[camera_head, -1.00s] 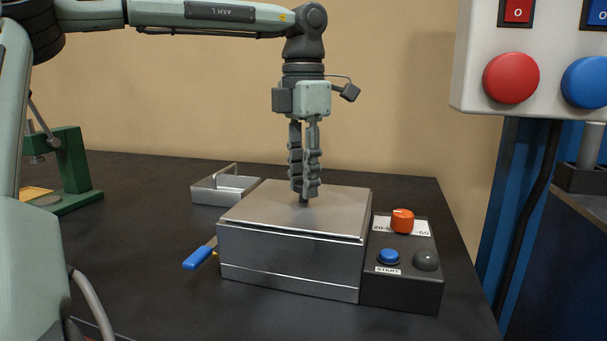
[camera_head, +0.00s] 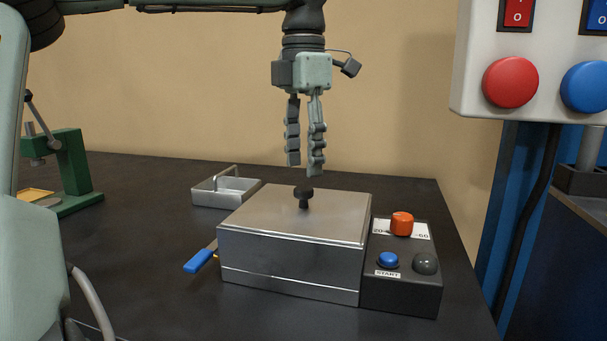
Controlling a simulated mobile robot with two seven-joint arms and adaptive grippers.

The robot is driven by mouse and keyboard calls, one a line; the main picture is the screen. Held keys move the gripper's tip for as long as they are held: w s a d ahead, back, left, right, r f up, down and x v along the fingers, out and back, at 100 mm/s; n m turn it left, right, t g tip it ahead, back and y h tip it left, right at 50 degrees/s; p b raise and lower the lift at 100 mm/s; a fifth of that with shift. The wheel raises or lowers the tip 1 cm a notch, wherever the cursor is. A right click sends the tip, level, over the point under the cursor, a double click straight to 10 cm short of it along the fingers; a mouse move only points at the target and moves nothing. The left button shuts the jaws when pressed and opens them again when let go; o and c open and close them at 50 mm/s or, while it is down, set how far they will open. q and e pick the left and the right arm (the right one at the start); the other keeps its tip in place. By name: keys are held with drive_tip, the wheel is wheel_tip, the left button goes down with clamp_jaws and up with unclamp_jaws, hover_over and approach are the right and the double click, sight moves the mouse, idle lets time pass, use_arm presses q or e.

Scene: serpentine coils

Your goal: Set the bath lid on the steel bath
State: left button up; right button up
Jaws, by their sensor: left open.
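The bath lid (camera_head: 270,213) is a flat steel plate with a black knob (camera_head: 303,195) at its middle. It lies on top of the steel bath (camera_head: 285,262), a box-shaped steel tank on the dark bench, and looks level and lined up with its walls. My left gripper (camera_head: 305,172) points down just above the knob, open and empty, apart from it. The inside of the bath is hidden by the lid. My right gripper is not in view.
A control box (camera_head: 402,290) with an orange dial, blue button and grey dome adjoins the bath's right side. A steel tray with a handle (camera_head: 226,190) stands behind left. A blue-handled tool (camera_head: 200,258) lies left. A green press (camera_head: 70,170) stands far left.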

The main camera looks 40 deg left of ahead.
sight(303, 188)
use_arm(q)
wheel_tip(303, 188, up, 8)
drive_tip(key=shift+r+p, duration=0.25)
drive_tip(key=shift+p, duration=0.1)
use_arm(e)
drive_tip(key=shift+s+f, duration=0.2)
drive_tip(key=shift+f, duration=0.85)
use_arm(q)
drive_tip(key=shift+o, duration=0.3)
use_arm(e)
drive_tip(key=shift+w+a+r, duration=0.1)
